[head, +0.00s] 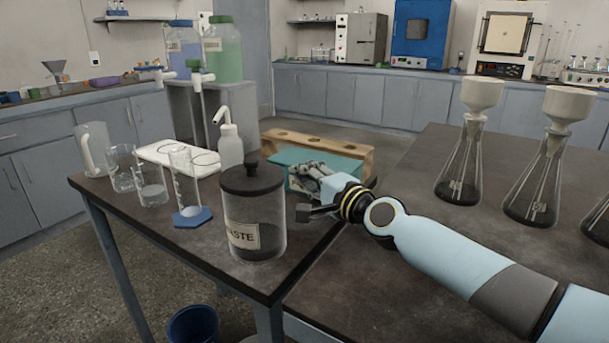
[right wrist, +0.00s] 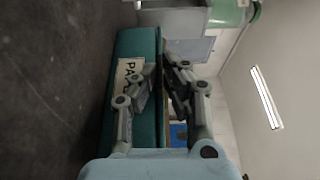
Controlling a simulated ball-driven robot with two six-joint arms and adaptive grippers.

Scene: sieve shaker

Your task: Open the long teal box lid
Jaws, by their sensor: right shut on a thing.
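The long teal box stands on the dark bench, beyond the waste jar; its lid (head: 340,165) shows as a pale teal top in the head view. My right gripper (head: 302,178) is at the near side of the box and covers part of it. In the right wrist view the box body (right wrist: 122,45) carries a pale label (right wrist: 128,85), partly hidden by a finger. My right gripper (right wrist: 165,88) is shut on the lid at its edge, with fingers on both sides. I cannot tell whether the lid is raised. My left gripper is not in view.
The dark-lidded waste jar (head: 255,215) stands close to the left of my right gripper. A wooden rack (head: 355,154) stands behind the box. A wash bottle (head: 230,147), white tray (head: 160,152) and glassware stand left. Flasks with funnels (head: 463,165) stand right.

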